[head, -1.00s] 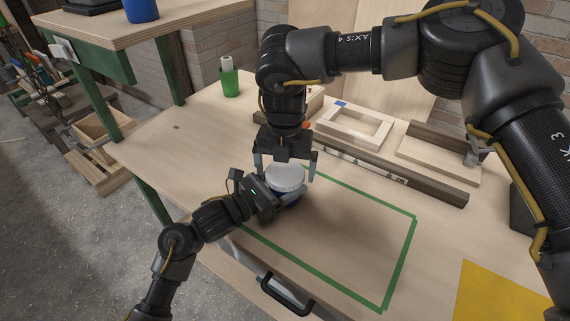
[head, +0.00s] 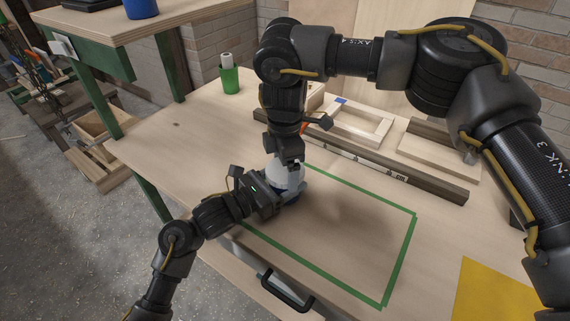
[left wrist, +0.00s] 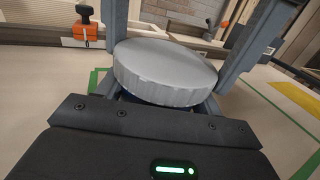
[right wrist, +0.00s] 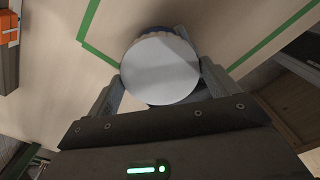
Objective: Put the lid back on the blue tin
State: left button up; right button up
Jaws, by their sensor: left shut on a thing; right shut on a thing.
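The pale grey-white lid (head: 285,178) sits on top of the blue tin (head: 291,194), which stands at the near left part of the green-taped area. In the left wrist view the lid (left wrist: 165,72) covers the tin's top, with a little blue showing under its rim. I cannot tell whether it is fully seated. My left gripper (head: 284,196) is shut around the tin from the left, low down. My right gripper (head: 287,172) points down from above and is shut on the lid. In the right wrist view the lid (right wrist: 160,70) is between its two fingers.
A dark wooden rail (head: 425,178), a pale wooden frame (head: 352,122) and an orange-handled tool (head: 319,125) lie behind. A green cup (head: 229,80) stands at the back left. A yellow sheet (head: 500,295) lies at right. The taped area right of the tin is clear.

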jog(key=o, duration=0.9)
jog(key=shift+r, duration=0.15)
notch_tip(320, 180, up, 12)
pick_arm(q)
jog(key=o, duration=2)
jog(key=shift+c, duration=0.2)
jog(key=b+v, duration=0.1)
jog(key=v, duration=1)
jog(key=shift+b, duration=0.3)
pick_arm(e)
jog(key=shift+f, duration=0.95)
